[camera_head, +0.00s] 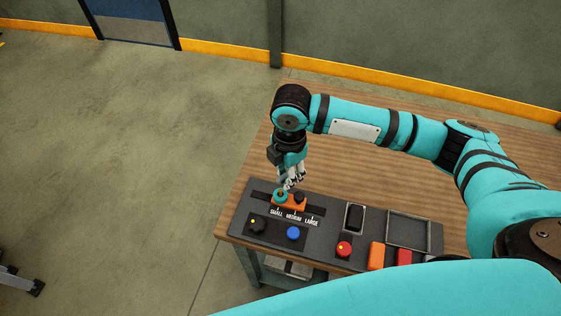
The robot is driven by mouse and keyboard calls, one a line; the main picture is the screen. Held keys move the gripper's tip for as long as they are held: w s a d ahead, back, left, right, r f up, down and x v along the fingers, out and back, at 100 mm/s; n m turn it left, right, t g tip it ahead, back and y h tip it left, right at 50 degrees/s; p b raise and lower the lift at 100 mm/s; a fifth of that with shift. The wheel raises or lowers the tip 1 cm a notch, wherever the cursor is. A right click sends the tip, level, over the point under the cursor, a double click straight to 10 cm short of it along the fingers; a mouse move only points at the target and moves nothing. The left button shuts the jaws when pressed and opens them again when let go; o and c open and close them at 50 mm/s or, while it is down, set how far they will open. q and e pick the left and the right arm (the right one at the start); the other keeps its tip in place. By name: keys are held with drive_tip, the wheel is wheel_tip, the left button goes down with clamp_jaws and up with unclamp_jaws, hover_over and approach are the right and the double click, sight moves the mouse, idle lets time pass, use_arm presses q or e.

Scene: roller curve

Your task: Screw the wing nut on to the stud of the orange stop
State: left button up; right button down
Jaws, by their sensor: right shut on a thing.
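The orange stop (292,206) sits on the dark panel, across the slot above the SMALL and MEDIUM labels. A small teal piece and a black knob (300,196) show on top of it. My right gripper (287,187) points down just over the stop, its fingers closed at the stop's left part. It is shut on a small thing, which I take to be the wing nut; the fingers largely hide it. The stud is too small and covered to make out, so I cannot tell how the nut sits on it. My left gripper is out of view.
The panel (325,228) lies on a wooden table (240,205). Bare tabletop lies behind the panel.

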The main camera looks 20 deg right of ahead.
sight(281, 190)
drive_tip(key=n, duration=0.1)
drive_tip(key=n+p, duration=0.1)
drive_tip(key=n, duration=0.1)
drive_tip(key=w+n, duration=0.1)
drive_tip(key=shift+a+f, duration=0.1)
drive_tip(key=shift+a, duration=0.3)
drive_tip(key=shift+w+a+f+n+p, duration=0.15)
drive_tip(key=shift+n+p, duration=0.2)
drive_tip(key=shift+n, duration=0.55)
drive_tip(key=shift+f+n, duration=0.2)
drive_tip(key=shift+n, duration=0.4)
drive_tip(key=shift+f, duration=0.35)
wheel_tip(281, 190, down, 4)
drive_tip(key=b, duration=0.4)
drive_tip(key=shift+r+b, duration=0.25)
drive_tip(key=shift+b, duration=0.1)
drive_tip(key=shift+f, duration=0.75)
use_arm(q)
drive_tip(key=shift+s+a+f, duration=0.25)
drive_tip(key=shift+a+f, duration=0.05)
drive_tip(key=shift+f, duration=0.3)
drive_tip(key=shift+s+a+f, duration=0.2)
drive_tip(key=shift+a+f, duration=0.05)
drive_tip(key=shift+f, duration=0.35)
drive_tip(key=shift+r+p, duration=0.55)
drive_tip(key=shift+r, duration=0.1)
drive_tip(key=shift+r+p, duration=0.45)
use_arm(e)
drive_tip(key=shift+f, duration=0.8)
